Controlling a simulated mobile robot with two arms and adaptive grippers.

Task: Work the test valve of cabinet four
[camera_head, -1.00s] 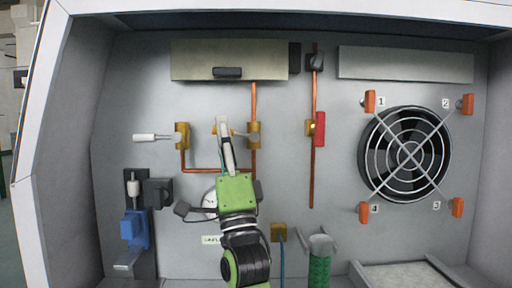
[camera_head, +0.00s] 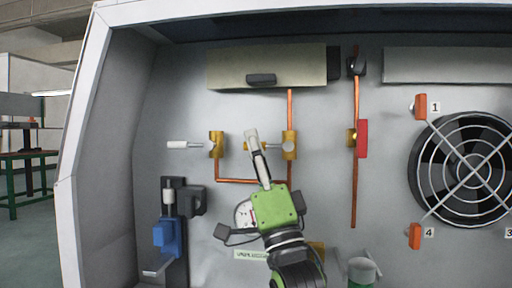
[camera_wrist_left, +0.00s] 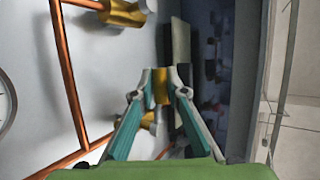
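Two brass valves sit on copper pipes on the cabinet's back wall. The left valve (camera_head: 216,145) has a white-ended handle pointing left. The right valve (camera_head: 289,145) has a grey rod pointing left towards my left gripper (camera_head: 251,136). My left gripper reaches up from below and overlaps the rod's end. In the left wrist view its fingertips (camera_wrist_left: 160,76) stand slightly apart with a brass-coloured handle end (camera_wrist_left: 160,88) filling the gap. A third valve with a red handle (camera_head: 362,138) hanging beside its pipe is further right. My right gripper is not in view.
A round gauge (camera_head: 243,215) is partly hidden behind my left gripper. A blue and black device (camera_head: 168,232) is lower left. A caged fan (camera_head: 470,170) with orange numbered clips is at right. The cabinet's left wall (camera_head: 95,170) bounds the space.

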